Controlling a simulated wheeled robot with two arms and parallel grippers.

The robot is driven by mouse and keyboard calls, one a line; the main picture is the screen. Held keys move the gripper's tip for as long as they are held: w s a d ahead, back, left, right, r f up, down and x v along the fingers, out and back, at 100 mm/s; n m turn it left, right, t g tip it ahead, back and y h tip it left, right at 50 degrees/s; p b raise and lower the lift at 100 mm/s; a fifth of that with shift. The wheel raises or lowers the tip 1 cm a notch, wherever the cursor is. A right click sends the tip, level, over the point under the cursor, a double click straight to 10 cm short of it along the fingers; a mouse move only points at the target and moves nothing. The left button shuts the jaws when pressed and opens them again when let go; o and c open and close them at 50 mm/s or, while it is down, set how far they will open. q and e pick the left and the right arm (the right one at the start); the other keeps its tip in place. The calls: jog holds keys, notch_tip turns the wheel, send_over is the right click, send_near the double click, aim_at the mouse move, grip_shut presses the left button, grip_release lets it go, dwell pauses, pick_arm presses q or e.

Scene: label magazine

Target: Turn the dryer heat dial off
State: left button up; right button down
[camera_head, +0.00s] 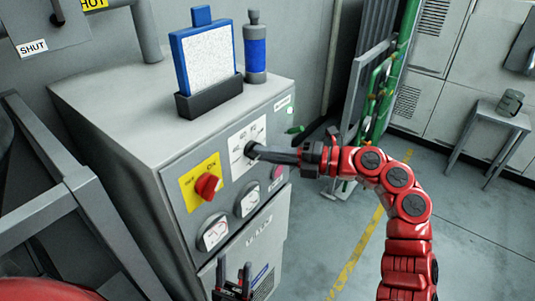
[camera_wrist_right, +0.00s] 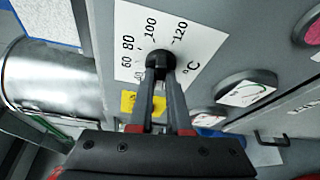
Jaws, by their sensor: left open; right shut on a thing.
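The dryer (camera_head: 135,110) is a grey cabinet with a sloped control panel. Its heat dial (camera_head: 251,150) is a small black knob on a white plate with a temperature scale. In the right wrist view the dial (camera_wrist_right: 160,60) sits between the fingertips of my right gripper (camera_wrist_right: 161,78), below marks from 60 to 120 °C. My right gripper (camera_head: 262,152) reaches in from the right and is shut on the dial. The fingers hide part of the knob, and I cannot tell where it points. My left gripper (camera_head: 233,284) is open and empty at the bottom, below the gauges.
A red knob (camera_head: 208,185) on a yellow plate, two round gauges (camera_head: 213,232) (camera_head: 249,199) and a pink button (camera_head: 278,171) sit near the dial.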

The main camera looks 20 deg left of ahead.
jog(key=c, duration=0.9)
grip_release()
jog(key=shift+o, duration=0.2)
jog(key=d+r+b, duration=0.1)
jog(key=d+b, duration=0.2)
jog(key=d, duration=1.4)
jog(key=shift+w+d, duration=0.15)
jog(key=shift+w, duration=0.15)
jog(key=shift+r, duration=0.1)
